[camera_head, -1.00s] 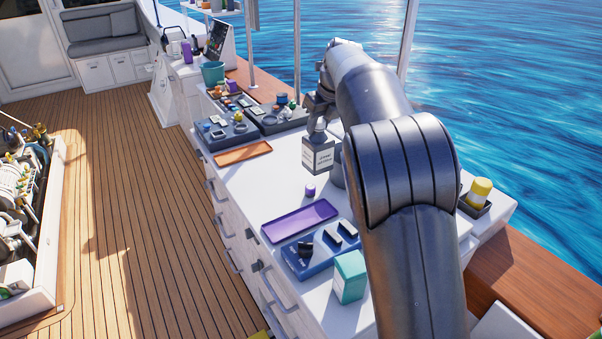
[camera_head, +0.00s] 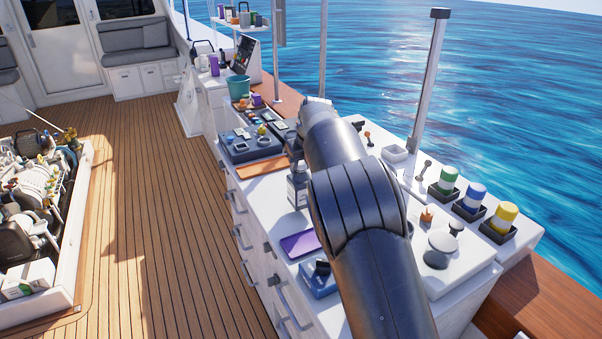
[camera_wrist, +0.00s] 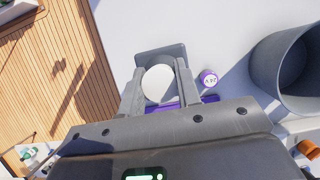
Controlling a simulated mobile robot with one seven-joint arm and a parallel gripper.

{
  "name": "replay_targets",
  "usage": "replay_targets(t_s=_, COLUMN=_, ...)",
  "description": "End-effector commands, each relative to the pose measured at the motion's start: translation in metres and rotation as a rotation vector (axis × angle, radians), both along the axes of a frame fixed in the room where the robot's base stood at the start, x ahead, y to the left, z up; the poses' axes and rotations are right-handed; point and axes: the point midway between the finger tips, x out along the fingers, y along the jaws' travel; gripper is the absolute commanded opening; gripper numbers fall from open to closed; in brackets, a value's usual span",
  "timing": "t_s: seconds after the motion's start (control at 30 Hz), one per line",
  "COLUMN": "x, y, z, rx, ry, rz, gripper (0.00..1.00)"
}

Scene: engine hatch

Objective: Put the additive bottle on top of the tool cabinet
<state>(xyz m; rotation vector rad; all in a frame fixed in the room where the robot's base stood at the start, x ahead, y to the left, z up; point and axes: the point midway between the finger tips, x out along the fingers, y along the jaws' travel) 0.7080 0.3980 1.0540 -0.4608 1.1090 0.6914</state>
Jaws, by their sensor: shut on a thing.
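My gripper (camera_wrist: 158,88) is shut on a dark grey bottle with a white round cap (camera_wrist: 158,80), its fingers on either side of the cap. In the head view the bottle (camera_head: 298,188) hangs upright, a pale label on its side, near the aisle-side edge of a long white drawer cabinet (camera_head: 262,222). My arm hides most of the gripper there. I cannot tell from the head view how far the bottle's base is above the cabinet top. The bottle appears to be the additive bottle, but its label is too small to read.
An orange tray (camera_head: 263,167) and a purple tray (camera_head: 300,244) lie on the cabinet top. Colored containers (camera_head: 472,199) line the sea side. The wooden deck (camera_head: 160,210) is open at left.

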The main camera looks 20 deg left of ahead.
Motion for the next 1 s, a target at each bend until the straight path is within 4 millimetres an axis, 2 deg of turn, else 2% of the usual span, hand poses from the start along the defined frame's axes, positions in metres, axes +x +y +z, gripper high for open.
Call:
replay_targets(t_s=0.1, x=-0.001, y=0.0, z=-0.02, rx=-0.001, ry=0.003, rz=0.0, gripper=0.0)
replay_targets(t_s=0.17, x=-0.001, y=0.0, z=-0.026, rx=-0.001, ry=0.003, rz=0.0, gripper=0.0)
replay_targets(t_s=0.5, x=0.0, y=0.0, z=-0.03, rx=0.001, ry=0.001, rz=0.0, gripper=0.0)
replay_targets(t_s=0.53, x=0.0, y=0.0, z=-0.03, rx=0.0, ry=0.001, rz=0.0, gripper=0.31)
replay_targets(t_s=0.8, x=0.0, y=0.0, z=-0.03, rx=0.0, ry=0.001, rz=0.0, gripper=0.53)
replay_targets(t_s=1.0, x=0.0, y=0.0, z=-0.03, rx=0.0, ry=0.001, rz=0.0, gripper=0.53)
